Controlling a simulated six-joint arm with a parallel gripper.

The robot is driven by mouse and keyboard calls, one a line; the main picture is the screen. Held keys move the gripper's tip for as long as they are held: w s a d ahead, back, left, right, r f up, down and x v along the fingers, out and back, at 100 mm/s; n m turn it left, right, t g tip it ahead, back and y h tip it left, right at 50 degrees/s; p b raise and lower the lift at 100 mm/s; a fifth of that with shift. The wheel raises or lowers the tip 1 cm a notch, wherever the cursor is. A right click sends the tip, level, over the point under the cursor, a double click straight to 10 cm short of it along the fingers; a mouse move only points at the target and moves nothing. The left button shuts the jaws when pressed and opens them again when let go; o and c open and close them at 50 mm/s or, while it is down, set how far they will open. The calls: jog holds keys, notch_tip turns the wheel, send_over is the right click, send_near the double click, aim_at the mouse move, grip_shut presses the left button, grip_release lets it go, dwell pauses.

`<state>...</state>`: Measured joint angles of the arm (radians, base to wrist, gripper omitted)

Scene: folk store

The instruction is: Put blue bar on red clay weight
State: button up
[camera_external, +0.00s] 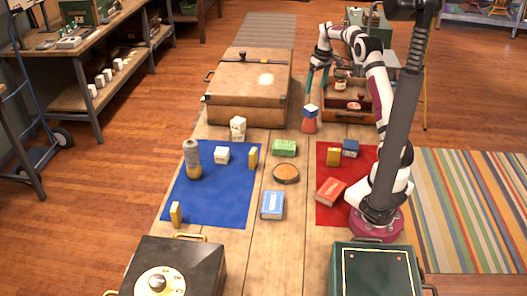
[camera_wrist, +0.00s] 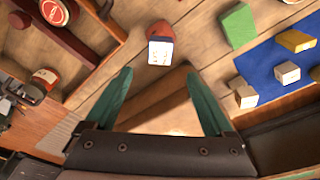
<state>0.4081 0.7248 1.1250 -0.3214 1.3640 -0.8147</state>
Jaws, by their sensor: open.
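A small block with a blue top and white side (camera_external: 311,108), which looks like the blue bar, sits on a red clay weight (camera_external: 309,126) on the wooden table. Both also show in the wrist view, the blue-and-white block (camera_wrist: 160,51) in front of the red weight (camera_wrist: 160,29). The block appears to rest on the weight, though the exact contact is hard to see. My gripper (camera_external: 309,86) is above and behind the pair, apart from it. In the wrist view its two teal fingers (camera_wrist: 158,76) are spread with nothing between them.
A large wooden case (camera_external: 247,88) stands left of my gripper, and an open wooden box (camera_external: 337,108) with jars stands right. A green block (camera_external: 284,147), a round brown disc (camera_external: 286,173), a blue mat (camera_external: 225,205) and a red mat (camera_external: 329,213) lie nearer the camera.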

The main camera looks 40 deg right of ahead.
jog(key=s+a+r+m+g+y, duration=0.15)
jog(key=s+a+r, duration=0.25)
jog(key=s+a, duration=0.55)
jog(key=s+a+r+m, duration=0.2)
jog(key=s+a+r, duration=0.1)
jog(key=s+a, duration=0.7)
jog(key=s+a+f+m, duration=0.1)
jog(key=s+a+f, duration=0.1)
jog(key=s, duration=0.6)
jog(key=s+a+f+m, duration=0.1)
jog(key=s+f, duration=0.1)
jog(key=s, duration=0.6)
jog(key=shift+s+a+f, duration=0.3)
jog(key=shift+s+a, duration=0.1)
jog(key=shift+g, duration=0.25)
